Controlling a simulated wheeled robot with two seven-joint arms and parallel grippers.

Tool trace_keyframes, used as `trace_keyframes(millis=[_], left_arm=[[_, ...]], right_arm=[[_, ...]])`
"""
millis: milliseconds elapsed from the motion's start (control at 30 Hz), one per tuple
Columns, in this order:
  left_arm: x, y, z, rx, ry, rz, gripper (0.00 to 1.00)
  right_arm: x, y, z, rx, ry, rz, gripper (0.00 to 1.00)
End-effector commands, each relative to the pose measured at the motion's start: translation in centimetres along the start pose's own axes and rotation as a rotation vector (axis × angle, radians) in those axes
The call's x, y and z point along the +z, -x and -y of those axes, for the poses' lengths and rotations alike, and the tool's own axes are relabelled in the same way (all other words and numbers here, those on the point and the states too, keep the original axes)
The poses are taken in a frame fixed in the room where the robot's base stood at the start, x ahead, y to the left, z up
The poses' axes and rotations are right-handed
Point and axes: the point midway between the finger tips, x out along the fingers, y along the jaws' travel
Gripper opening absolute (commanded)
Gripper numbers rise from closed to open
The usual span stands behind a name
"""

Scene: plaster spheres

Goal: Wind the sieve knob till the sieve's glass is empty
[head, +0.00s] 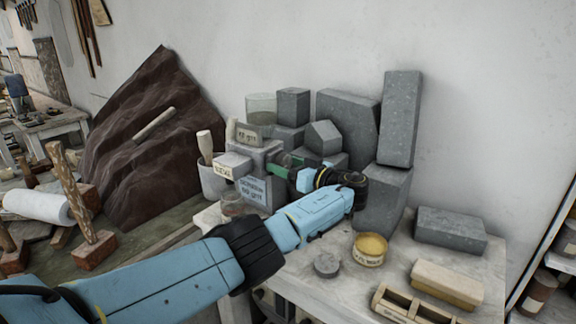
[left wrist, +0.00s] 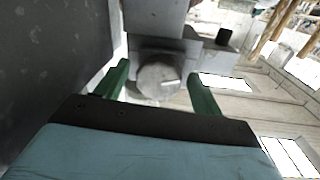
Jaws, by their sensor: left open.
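The sieve is a grey box (head: 273,157) with labels on its front, standing among grey blocks on the bench. A clear glass (head: 261,103) sits on top, with a duller greenish-grey lower part; I cannot tell how full it is. A smaller clear glass (head: 232,206) stands low in front of the sieve. My left gripper (head: 281,166) is at the sieve's right side, its green fingers open. In the left wrist view the round grey knob (left wrist: 158,80), with a pale mark, lies between the fingertips, with gaps on both sides. In the head view the knob is hidden by the gripper.
Grey stone blocks (head: 347,118) crowd behind and right of my left wrist. A yellow-topped tin (head: 370,246), a grey disc (head: 327,265) and a tan block (head: 447,284) stand at the front right. A pot (head: 213,182) with a wooden-handled tool is left of the sieve.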

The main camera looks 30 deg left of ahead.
Motion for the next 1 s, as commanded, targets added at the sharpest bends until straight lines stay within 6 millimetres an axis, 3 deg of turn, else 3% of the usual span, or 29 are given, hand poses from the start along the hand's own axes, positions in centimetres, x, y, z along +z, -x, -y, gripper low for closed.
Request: trace_keyframes(millis=[67,400,733,1000], left_arm=[[-0.01,0.01,0.00,0.000,0.000,0.000,0.68],[-0.03,0.04,-0.01,0.000,0.001,0.000,0.24],[-0.07,0.06,0.00,0.001,-0.048,0.005,0.24],[-0.16,0.05,0.05,0.003,-0.221,0.020,0.24]], right_arm=[[0.14,0.00,0.02,0.000,0.000,0.002,0.83],[0.52,0.02,0.08,-0.001,0.000,0.008,0.83],[0.58,-0.01,0.06,-0.001,0.000,0.009,0.83],[0.61,-0.08,0.05,-0.001,0.000,0.010,0.83]])
